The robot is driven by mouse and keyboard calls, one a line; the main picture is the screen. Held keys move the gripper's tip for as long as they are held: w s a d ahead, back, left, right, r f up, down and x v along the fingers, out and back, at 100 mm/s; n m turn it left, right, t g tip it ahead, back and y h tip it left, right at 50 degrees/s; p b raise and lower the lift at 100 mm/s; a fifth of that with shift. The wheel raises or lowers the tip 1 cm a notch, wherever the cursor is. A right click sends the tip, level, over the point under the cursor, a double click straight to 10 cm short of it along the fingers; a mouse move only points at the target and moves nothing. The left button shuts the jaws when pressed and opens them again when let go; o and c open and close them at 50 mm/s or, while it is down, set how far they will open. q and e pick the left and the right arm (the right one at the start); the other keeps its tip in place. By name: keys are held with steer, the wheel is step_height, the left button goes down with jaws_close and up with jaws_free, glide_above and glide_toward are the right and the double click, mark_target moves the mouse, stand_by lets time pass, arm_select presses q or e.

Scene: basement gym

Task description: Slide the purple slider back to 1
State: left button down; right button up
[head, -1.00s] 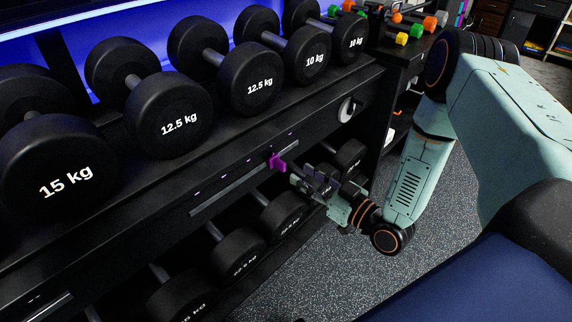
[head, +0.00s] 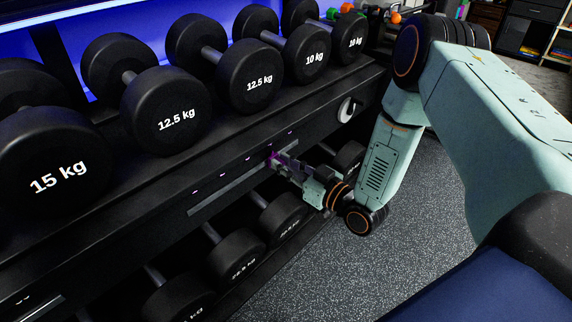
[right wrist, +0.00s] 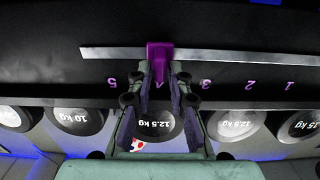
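The purple slider (right wrist: 160,52) sits on a pale rail (right wrist: 230,57) on the rack's front. In the right wrist view, which shows the scene upside down, it stands at the mark between 5 and 3, whose digit is mostly hidden by my fingers. My right gripper (right wrist: 161,72) has one finger on each side of the slider, with the gap about as wide as it; it looks shut on it. In the head view the slider (head: 273,158) is partly covered by my right gripper (head: 280,164). The 1 mark (right wrist: 289,87) is at the right in the wrist view. My left gripper is not in view.
A row of black dumbbells (head: 176,112) stands on the shelf above the rail, and more dumbbells (head: 238,254) lie below it. A round white-rimmed fitting (head: 346,109) is on the rack front, right of the slider. The speckled floor (head: 400,265) in front is clear.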

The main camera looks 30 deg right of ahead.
jaws_close()
stand_by(0.4)
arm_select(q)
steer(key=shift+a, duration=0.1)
arm_select(e)
steer(key=shift+a+f, duration=0.1)
